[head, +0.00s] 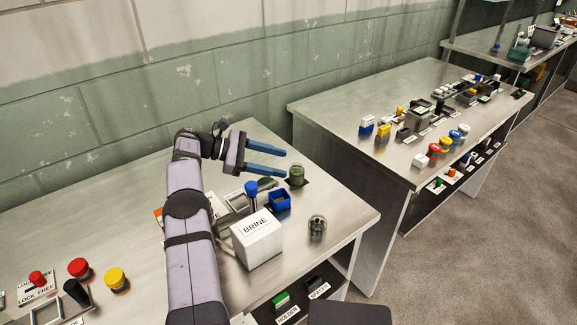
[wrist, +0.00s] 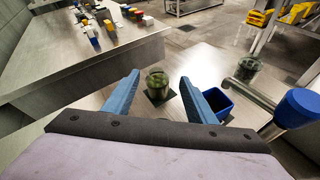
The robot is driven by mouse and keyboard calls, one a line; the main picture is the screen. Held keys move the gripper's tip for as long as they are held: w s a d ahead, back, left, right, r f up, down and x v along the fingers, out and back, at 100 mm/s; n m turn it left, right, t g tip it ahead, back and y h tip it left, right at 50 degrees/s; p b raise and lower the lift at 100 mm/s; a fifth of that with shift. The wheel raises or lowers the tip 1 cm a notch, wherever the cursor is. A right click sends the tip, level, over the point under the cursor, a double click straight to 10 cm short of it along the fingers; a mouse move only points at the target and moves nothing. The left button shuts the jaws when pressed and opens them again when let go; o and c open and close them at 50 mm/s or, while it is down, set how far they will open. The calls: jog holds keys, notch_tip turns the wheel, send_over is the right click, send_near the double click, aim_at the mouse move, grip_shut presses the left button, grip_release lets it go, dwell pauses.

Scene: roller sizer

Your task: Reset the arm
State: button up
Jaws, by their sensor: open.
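My gripper (head: 266,159) is open with two blue fingers, held above the far part of the near steel table (head: 344,212). Nothing is between its fingers in the head view. In the wrist view the open fingers (wrist: 158,96) frame a glass jar with green contents (wrist: 157,84), which stands on a dark square beyond them. The same jar shows in the head view (head: 296,175), just right of the fingertips. My arm hides part of the near table.
A white BRINE box (head: 257,240), a blue bin (head: 279,200), a blue-topped post (head: 251,189) and a second jar (head: 317,227) stand near my gripper. Red (head: 79,268) and yellow (head: 116,278) buttons are at left. A second table (head: 330,104) stands beyond a gap.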

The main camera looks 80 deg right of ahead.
jog(key=shift+w+a+r, duration=0.15)
jog(key=shift+w, duration=0.3)
jog(key=w+a+r+n+t+h+p, duration=0.1)
jog(key=w+a+r+n+t+p, duration=0.2)
jog(key=w+a, duration=0.95)
jog(key=w+a+r+t+h+p, duration=0.15)
jog(key=w+a+t+p, duration=0.6)
jog(key=w, duration=0.75)
jog(key=s+a+m+t+y+p, duration=0.15)
jog(key=a+y, duration=0.25)
jog(key=a, duration=2.6)
jog(key=s+a+m+t+y+p, duration=0.1)
jog(key=s+a+y+p, duration=0.1)
jog(key=s+a, duration=0.4)
jog(key=a, duration=0.3)
jog(key=shift+s+a, duration=0.2)
jog(key=shift+s, duration=0.2)
jog(key=shift+f+m, duration=0.1)
jog(key=shift+m, duration=0.15)
